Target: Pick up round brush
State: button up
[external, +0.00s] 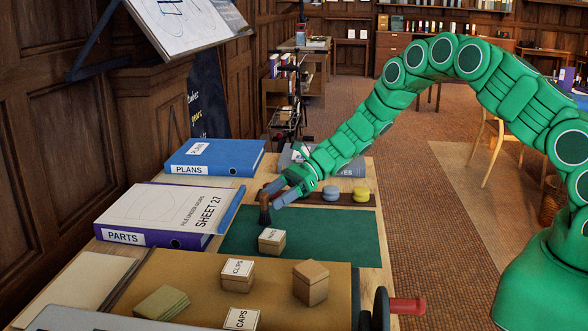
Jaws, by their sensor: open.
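What looks like the round brush (264,209) is a small dark brown upright piece near the left part of the green mat's back edge. My gripper (274,194) is at the end of the green arm, reaching in from the right, with blue-grey fingers apart. The fingertips are right at the brush, with one finger on its right side and the other behind its upper part. I cannot tell whether they touch it. The brush's lower end seems to stand on or by the mat; its upper part is close among the fingers.
A brown tray (345,200) with a blue disc (330,193) and a yellow disc (361,194) lies right of my gripper. A small labelled box (272,241) stands in front. The green mat (335,240) is mostly clear.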

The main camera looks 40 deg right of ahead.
aim_at(265, 209)
jog(key=shift+x, duration=2.75)
jog(key=shift+a+r, duration=0.1)
jog(key=shift+r, duration=0.05)
jog(key=c, duration=1.1)
jog(key=shift+o, duration=0.2)
jog(key=shift+r, duration=0.1)
